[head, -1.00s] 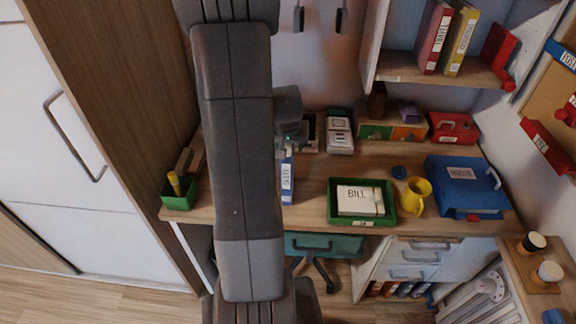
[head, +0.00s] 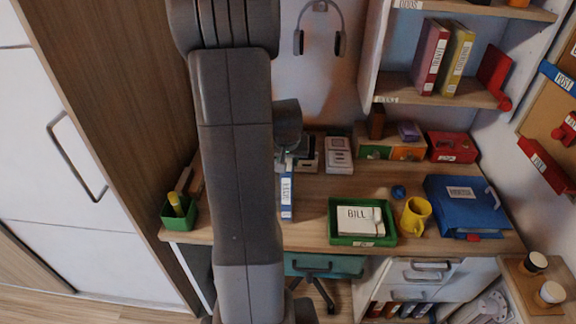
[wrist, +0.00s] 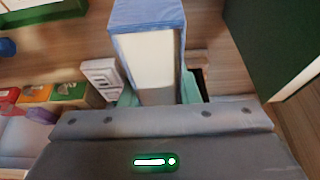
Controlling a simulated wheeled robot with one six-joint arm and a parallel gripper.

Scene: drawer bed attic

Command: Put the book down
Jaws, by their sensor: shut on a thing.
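The blue book (head: 286,197), with a white label on its spine, is upright over the left part of the desk. My gripper (head: 290,152) is shut on it, partly hidden behind my arm in the head view. In the wrist view the blue book (wrist: 150,12) sticks out from between the greenish fingers of my gripper (wrist: 158,92), its pale pages facing the camera. I cannot tell whether its lower edge touches the desk (head: 310,228).
A green tray (head: 334,236) with a bill box stands right of the book. Beyond it are a yellow mug (head: 415,215) and a blue binder (head: 468,205). A green pen cup (head: 178,215) stands at the desk's left. Shelves (head: 445,95) hang at upper right.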

